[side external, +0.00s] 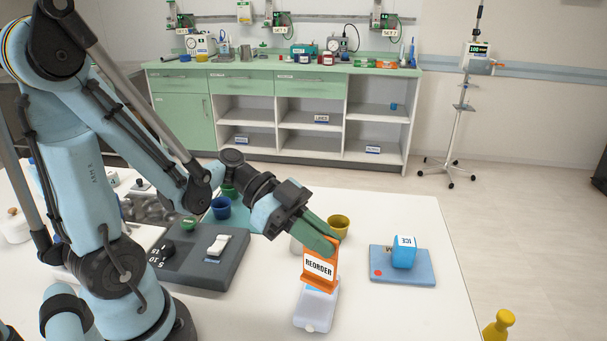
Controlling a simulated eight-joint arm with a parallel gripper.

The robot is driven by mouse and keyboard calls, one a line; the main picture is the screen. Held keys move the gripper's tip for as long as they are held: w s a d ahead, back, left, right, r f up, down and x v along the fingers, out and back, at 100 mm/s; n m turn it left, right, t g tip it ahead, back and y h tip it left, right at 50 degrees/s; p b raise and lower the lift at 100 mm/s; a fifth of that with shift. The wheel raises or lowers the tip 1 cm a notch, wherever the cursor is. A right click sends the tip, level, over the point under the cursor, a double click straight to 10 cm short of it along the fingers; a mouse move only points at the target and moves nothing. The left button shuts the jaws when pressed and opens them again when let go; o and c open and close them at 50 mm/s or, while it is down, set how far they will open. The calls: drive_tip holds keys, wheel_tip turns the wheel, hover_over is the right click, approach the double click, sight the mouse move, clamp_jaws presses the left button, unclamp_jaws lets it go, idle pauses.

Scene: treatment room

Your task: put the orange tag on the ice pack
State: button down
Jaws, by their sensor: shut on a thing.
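My gripper (325,243) has green fingers and is shut on the orange tag (308,280), which bears a white panel reading "REORDER". The tag hangs nearly upright from the fingertips, in front of or just above a pale translucent box; I cannot tell whether they touch. The ice pack (405,254) is a blue block with a white top label reading "ICE". It sits on a flat blue board (420,277) to the right of my gripper, apart from the tag.
The pale box (316,308) stands below the tag. A yellow cup (340,226) is behind the fingers. A grey device (220,272), a blue cup (221,208) and a green cup (188,223) are to the left. The white table (400,318) is clear in front of the board.

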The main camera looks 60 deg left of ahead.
sight(320, 260)
drive_tip(key=shift+f, duration=1.45)
drive_tip(key=c, duration=1.2)
unclamp_jaws()
drive_tip(key=shift+o, duration=0.2)
